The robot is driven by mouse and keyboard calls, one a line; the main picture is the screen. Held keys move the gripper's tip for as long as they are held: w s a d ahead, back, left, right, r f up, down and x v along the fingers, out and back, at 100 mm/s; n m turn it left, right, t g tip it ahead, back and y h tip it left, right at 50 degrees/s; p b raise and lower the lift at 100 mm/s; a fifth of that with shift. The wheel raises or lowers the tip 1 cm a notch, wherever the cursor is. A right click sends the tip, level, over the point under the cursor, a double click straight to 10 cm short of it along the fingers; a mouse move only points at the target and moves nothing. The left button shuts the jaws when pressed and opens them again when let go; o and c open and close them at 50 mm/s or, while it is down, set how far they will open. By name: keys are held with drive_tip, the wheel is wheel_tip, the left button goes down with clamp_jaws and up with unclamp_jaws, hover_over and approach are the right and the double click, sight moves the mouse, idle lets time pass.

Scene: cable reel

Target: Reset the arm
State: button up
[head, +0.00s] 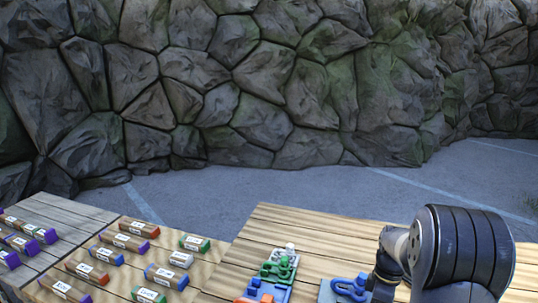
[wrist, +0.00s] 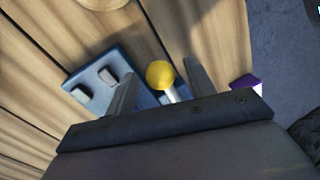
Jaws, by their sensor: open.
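My gripper (wrist: 160,68) shows in the wrist view with its two fingers apart. A yellow ball on a pale stem (wrist: 160,75) lies between the fingers in the picture, with a gap on each side. A blue-grey plate (wrist: 88,72) with two small grey blocks lies on the planks beside and behind the left finger. In the head view my arm (head: 455,250) reaches down at the lower right, and its gripper is hidden there. A blue fixture (head: 350,287) sits partly behind the arm.
Green (head: 278,268) and blue clamp-like parts stand on the wooden table (head: 300,225) left of my arm. Several labelled coloured blocks (head: 138,228) lie in rows on the left tables. A purple-and-white block (wrist: 246,84) is right of my fingers. A stone wall (head: 260,85) stands behind.

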drive_tip(key=shift+w+r, duration=0.2)
drive_tip(key=shift+r, duration=0.05)
wheel_tip(320, 180, up, 10)
drive_tip(key=w+d, duration=0.1)
drive_tip(key=w, duration=0.1)
drive_tip(key=f, duration=0.3)
drive_tip(key=s+f, duration=0.1)
drive_tip(key=f, duration=0.3)
drive_tip(key=s+a+f, duration=0.1)
drive_tip(key=f, duration=0.2)
drive_tip(key=shift+s+f, duration=0.3)
drive_tip(key=shift+f, duration=0.05)
drive_tip(key=shift+s+a+m, duration=0.15)
drive_tip(key=shift+s+m, duration=0.25)
drive_tip(key=shift+m, duration=0.2)
drive_tip(key=shift+a+r, duration=0.1)
